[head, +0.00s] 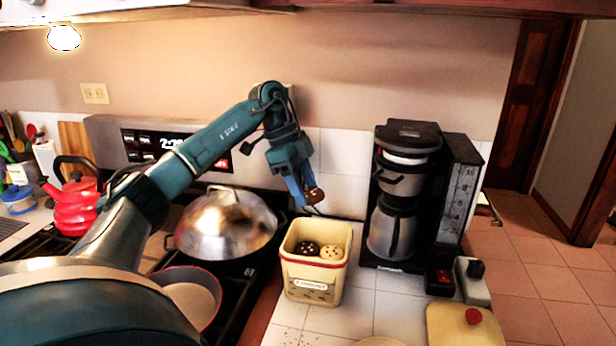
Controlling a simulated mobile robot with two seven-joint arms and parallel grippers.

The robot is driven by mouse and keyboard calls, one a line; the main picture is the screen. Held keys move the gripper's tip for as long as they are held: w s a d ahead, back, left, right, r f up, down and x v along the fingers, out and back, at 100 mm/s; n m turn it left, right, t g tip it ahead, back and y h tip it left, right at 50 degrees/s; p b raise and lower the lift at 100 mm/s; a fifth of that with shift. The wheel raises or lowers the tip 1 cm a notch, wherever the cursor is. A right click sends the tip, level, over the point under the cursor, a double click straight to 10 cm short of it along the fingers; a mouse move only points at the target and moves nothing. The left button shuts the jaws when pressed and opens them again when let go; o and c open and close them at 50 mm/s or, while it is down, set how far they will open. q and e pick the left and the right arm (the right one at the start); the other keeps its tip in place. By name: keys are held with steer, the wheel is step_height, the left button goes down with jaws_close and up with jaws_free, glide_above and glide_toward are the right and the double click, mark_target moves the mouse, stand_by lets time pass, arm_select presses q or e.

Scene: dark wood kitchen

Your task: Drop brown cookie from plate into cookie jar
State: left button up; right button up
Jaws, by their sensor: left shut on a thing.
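My left gripper (304,197) is shut on a brown cookie (315,196), pointing down. It holds the cookie above the open cookie jar (313,284), near the jar's back edge in the picture. The jar is cream, square, with a red band and a label. Inside it lie a dark cookie with light spots (307,248) and a pale cookie with dark spots (331,251). A pale rounded edge at the bottom of the picture may be the plate (380,342); most of it is cut off. My right gripper is out of view.
A coffee maker (408,200) stands right of the jar. A cream lid with a red knob (473,316) lies at the lower right. Left of the jar, the stove holds a domed-lid wok (226,222), a pan (190,298) and a red kettle (76,204).

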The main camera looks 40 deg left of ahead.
arm_select(q)
steer(key=shift+w+a+r+n, duration=0.2)
steer(key=shift+a+n, duration=0.1)
steer(key=shift+n, duration=0.4)
steer(key=shift+f, duration=0.85)
step_height(320, 180, down, 4)
steer(key=b, duration=0.3)
steer(key=shift+b, duration=0.35)
steer(key=o, duration=0.9)
steer(key=shift+f, duration=0.1)
steer(key=shift+o, duration=0.7)
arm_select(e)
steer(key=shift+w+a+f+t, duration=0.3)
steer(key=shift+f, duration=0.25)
